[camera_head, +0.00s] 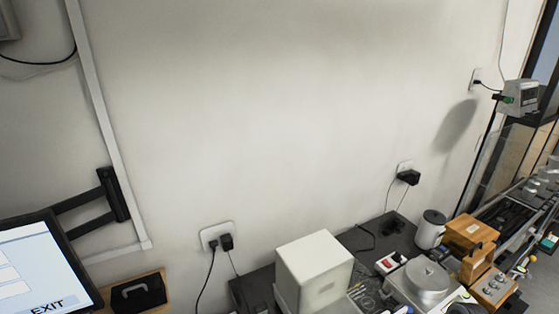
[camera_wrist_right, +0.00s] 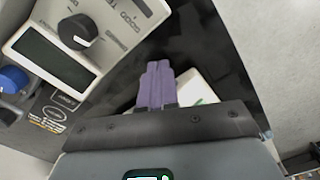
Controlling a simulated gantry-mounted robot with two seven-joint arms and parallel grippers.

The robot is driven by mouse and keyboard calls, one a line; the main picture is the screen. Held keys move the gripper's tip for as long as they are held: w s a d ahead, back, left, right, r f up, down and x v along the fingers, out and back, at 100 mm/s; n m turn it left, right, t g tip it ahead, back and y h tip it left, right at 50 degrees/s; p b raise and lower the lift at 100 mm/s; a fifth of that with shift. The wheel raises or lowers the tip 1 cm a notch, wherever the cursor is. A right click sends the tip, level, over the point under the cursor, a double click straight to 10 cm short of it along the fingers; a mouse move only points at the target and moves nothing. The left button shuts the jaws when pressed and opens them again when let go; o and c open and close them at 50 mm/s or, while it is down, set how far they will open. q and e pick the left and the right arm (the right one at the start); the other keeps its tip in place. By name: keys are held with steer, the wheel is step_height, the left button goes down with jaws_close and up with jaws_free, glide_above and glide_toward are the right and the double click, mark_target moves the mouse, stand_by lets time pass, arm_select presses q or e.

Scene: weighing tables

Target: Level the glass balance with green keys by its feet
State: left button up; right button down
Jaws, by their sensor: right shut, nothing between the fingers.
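My right gripper (camera_wrist_right: 157,70) shows in the right wrist view. Its purple fingers are together with nothing between them, above a dark surface. Beside the fingers, partly behind them, is a white object (camera_wrist_right: 192,86) with a small green mark. I cannot tell whether it is part of the glass balance. The balance with green keys and its feet cannot be made out for certain in either view. Neither gripper shows in the head view.
A dial instrument (camera_wrist_right: 80,32) and blue knob (camera_wrist_right: 13,80) are near my right gripper. The head view shows a monitor (camera_head: 35,265), white box (camera_head: 313,262), round-pan scale (camera_head: 427,277), white jug (camera_head: 430,230), wooden box (camera_head: 470,233) and pole display (camera_head: 521,97).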

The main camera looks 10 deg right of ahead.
steer(key=shift+w+a, duration=0.1)
steer(key=shift+a, duration=0.05)
stand_by(0.8)
steer(key=shift+w, duration=0.45)
steer(key=shift+d, duration=0.4)
steer(key=shift+s+r, duration=0.1)
steer(key=shift+r, duration=0.05)
steer(key=shift+d+r+p, duration=0.1)
steer(key=shift+r+p, duration=0.45)
steer(key=shift+p, duration=0.15)
step_height(320, 180, up, 5)
steer(key=p, duration=0.4)
steer(key=shift+f+p, duration=0.15)
steer(key=shift+p, duration=0.15)
